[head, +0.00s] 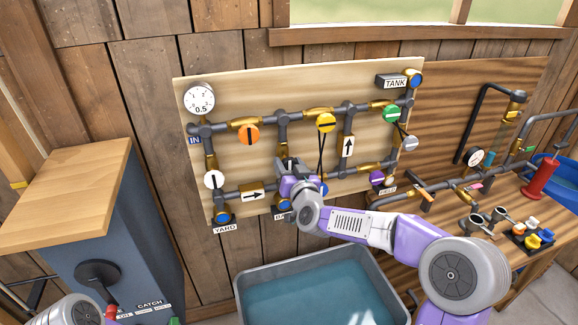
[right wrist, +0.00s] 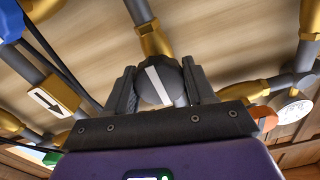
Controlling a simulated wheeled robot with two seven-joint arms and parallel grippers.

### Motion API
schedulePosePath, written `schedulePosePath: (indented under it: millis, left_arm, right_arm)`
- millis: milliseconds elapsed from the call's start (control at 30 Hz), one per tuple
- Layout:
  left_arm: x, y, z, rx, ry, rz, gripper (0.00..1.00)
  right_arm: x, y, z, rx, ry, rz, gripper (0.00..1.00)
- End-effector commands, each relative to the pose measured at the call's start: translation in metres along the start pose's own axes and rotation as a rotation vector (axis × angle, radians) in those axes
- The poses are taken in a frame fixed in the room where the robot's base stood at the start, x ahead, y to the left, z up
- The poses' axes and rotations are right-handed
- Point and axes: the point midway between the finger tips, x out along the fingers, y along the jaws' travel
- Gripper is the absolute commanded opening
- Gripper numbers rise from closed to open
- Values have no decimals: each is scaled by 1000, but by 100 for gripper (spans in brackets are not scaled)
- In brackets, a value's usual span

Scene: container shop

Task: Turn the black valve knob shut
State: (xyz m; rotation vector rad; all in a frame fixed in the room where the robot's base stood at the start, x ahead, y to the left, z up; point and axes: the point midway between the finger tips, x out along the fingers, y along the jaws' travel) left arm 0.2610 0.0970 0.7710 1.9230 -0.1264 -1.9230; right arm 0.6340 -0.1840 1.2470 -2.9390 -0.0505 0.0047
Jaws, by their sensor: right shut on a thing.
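The black valve knob (right wrist: 158,84) sits between the two fingers of my right gripper (right wrist: 161,76) in the right wrist view. It is round with a white bar on its face, and the bar runs roughly in line with the brass-fitted pipe (right wrist: 150,34) behind it. The fingers are shut on the knob's sides. In the head view my right gripper (head: 288,168) is at the lower middle of the pipe board (head: 262,84) and hides the knob. My left gripper is out of view.
Orange (head: 249,134), yellow (head: 326,122), green (head: 392,113), white (head: 213,180) and purple (head: 376,179) knobs surround it on the board. A gauge (head: 200,98) is at upper left. A grey water tub (head: 250,277) stands below. A workbench with fittings is at right.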

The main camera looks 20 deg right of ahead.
Motion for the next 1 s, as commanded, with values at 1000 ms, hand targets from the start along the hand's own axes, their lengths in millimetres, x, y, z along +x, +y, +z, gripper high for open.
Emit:
schedulePosePath:
  millis: [1000]
  left_arm:
    - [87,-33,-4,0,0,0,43]
  right_arm:
    - [0,2,2,759,6,-2,22]
